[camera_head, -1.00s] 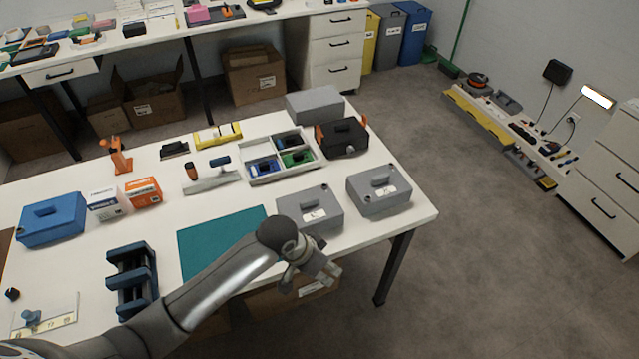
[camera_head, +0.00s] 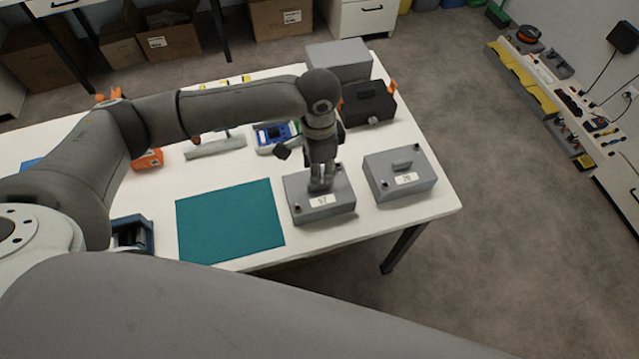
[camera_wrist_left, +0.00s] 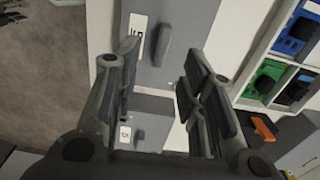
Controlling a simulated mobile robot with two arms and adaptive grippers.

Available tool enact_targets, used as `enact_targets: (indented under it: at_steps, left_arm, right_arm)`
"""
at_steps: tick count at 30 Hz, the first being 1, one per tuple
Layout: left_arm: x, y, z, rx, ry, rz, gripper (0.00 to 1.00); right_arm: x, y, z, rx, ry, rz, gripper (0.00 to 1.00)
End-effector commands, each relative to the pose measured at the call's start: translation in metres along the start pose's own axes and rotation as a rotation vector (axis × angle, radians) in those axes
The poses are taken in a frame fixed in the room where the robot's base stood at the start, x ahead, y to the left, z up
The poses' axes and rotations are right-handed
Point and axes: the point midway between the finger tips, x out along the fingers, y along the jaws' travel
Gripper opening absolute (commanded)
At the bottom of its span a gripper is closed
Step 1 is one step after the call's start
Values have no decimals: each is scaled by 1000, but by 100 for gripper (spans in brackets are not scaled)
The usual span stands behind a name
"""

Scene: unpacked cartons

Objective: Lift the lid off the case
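Two grey cases with top handles and white labels stand at the table's right front: the left case (camera_head: 338,207) and the right case (camera_head: 385,182). My left gripper (camera_head: 321,184) points down over the left case and hides its handle in the head view. In the left wrist view, my left gripper (camera_wrist_left: 160,65) is open, its fingers apart. A case's grey handle (camera_wrist_left: 163,45) shows in the gap between the fingertips, beside a white label (camera_wrist_left: 136,38); I cannot tell whether they touch it. Another grey case (camera_wrist_left: 152,122) shows between the fingers. My right gripper is not in view.
A teal mat (camera_head: 230,222) lies left of the cases. A black case (camera_head: 368,103) with orange latches and a grey box (camera_head: 338,60) stand behind. A blue holder (camera_head: 133,235) is near the front edge.

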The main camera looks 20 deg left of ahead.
Motion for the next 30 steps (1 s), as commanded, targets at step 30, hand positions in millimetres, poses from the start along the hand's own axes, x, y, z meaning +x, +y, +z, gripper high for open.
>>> enact_targets:
  at_steps: [30]
  left_arm:
    - [69,-1,0,2,3,-3,17]
  right_arm:
    - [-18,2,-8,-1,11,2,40]
